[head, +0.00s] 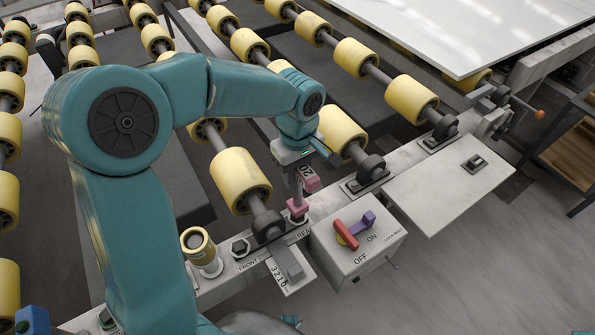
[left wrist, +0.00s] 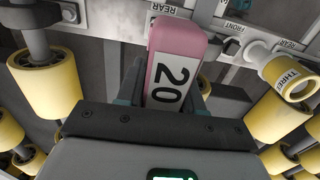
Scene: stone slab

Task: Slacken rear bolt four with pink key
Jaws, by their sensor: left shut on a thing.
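The pink key (head: 311,184) has a white label reading 20. My left gripper (head: 300,164) is shut on it; the label also shows large between the fingers (left wrist: 167,92) in the left wrist view. The key's lower pink end (head: 297,209) is down at the pale beam, by the REAR lettering beside a roller bearing. The rear bolt there is hidden by the key, so I cannot tell whether the key is seated on it. A hex bolt (head: 240,247) shows by the FRONT lettering. My right gripper is not in view.
A yellow-topped cylinder (head: 200,249), marked THREE in the left wrist view, stands to the left. Yellow rollers (head: 239,180) flank the arm. A stone slab (head: 470,30) lies at upper right.

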